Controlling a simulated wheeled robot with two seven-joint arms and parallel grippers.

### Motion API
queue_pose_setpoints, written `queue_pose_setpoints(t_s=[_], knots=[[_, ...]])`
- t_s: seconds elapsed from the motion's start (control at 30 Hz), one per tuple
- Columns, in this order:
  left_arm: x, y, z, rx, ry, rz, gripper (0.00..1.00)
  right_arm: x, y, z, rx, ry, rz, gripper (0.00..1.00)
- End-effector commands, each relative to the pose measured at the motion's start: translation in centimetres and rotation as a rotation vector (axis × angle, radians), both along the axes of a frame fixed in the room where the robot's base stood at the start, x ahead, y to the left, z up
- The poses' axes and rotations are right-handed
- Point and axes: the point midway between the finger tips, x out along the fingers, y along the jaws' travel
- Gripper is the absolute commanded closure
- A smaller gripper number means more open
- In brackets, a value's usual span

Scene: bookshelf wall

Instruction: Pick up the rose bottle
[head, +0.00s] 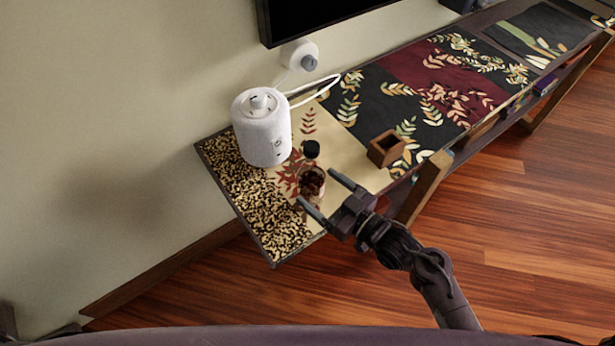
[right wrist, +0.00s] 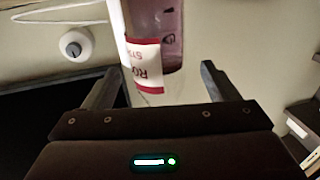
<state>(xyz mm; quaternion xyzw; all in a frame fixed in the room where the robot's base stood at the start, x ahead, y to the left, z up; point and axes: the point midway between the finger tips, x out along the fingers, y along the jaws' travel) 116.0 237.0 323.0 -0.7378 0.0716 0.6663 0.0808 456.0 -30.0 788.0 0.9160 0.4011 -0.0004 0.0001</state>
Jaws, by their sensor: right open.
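The rose bottle (head: 312,182) stands on the left end of the long shelf top in the head view, with a dark cap and dark reddish contents. In the right wrist view the bottle (right wrist: 150,68) shows its red and white label, with lettering upside down. My right gripper (head: 317,187) is open, its two fingers pointing at the bottle. In the right wrist view the bottle appears between the fingertips, closer to the left one; I cannot tell whether the fingers touch it. The bottle's lower part is partly hidden in the head view. My left gripper is not in view.
A white cylindrical device (head: 262,128) with a cable stands behind and left of the bottle. A small wooden box (head: 386,148) sits to its right. The leaf-patterned shelf top (head: 440,85) runs to the upper right. A dark screen (head: 310,15) hangs on the wall.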

Motion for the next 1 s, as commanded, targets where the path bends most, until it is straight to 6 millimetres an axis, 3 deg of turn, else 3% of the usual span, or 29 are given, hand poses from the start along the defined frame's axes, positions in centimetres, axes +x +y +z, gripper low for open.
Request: queue_pose_setpoints(t_s=[0.4, 0.67, 1.0], knots=[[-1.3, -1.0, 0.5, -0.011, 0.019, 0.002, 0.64, 3.9, 3.8, -0.4, -0.001, -0.001, -0.001, 0.19], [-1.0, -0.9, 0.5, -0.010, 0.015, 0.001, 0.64, 4.1, 4.1, -0.6, -0.002, 0.001, -0.001, 0.19], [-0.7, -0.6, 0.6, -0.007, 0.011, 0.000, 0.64, 4.1, 4.1, -0.5, -0.002, 0.001, -0.001, 0.61]])
